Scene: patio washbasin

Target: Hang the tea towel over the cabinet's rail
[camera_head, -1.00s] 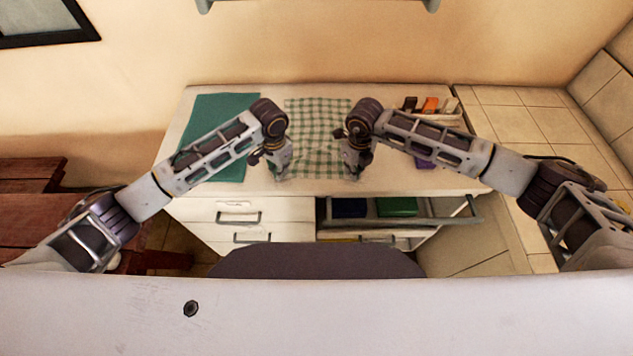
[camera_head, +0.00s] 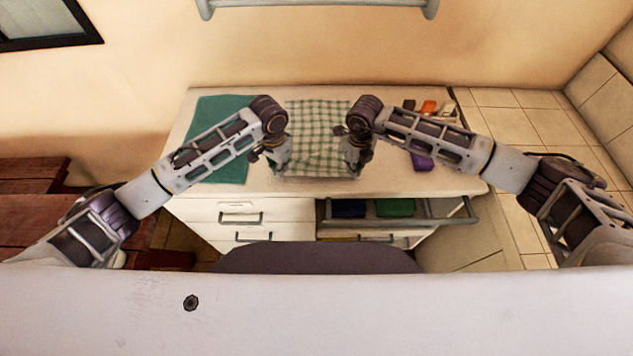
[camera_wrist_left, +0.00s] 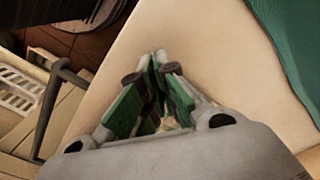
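The tea towel (camera_head: 318,130), green-and-white checked, lies on the cabinet top (camera_head: 390,180), its near edge stretched between my two grippers at the cabinet's front edge. My left gripper (camera_head: 273,170) is at the towel's near left corner.
A teal mat (camera_head: 232,168) lies left of the towel. A purple item (camera_head: 422,162) and an orange item (camera_head: 428,107) are at the right. Behind the rail are blue (camera_head: 349,208) and green (camera_head: 395,207) items. Drawers with handles (camera_head: 240,218) are at the left front.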

